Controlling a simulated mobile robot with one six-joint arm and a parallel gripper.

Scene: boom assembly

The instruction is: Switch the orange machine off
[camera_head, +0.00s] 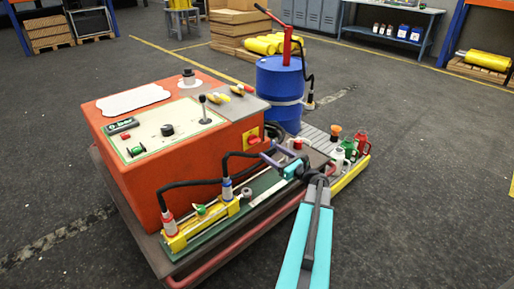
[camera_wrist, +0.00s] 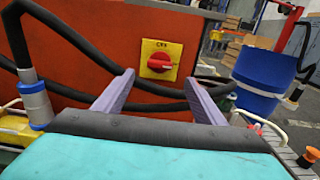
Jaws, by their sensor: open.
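The orange machine (camera_head: 165,165) stands on a low cart in the middle of the head view. Its red rotary switch (camera_wrist: 159,63) sits on a yellow plate (camera_wrist: 173,47) on the orange side wall in the wrist view. The knob's bar looks roughly level, and the lettering on the plate is too small to read surely. The switch also shows at the machine's right side in the head view (camera_head: 253,136). My gripper (camera_wrist: 157,84) is open and empty. Its two purple fingers point toward the wall, left and right of the switch and a little below it, apparently short of the knob.
Black hoses (camera_wrist: 75,45) cross the wall at left and below the switch. A blue drum (camera_head: 280,95) with a red pump stands behind the machine. Small cans and a funnel (camera_head: 335,131) stand on the cart's right end. Open floor lies to the right.

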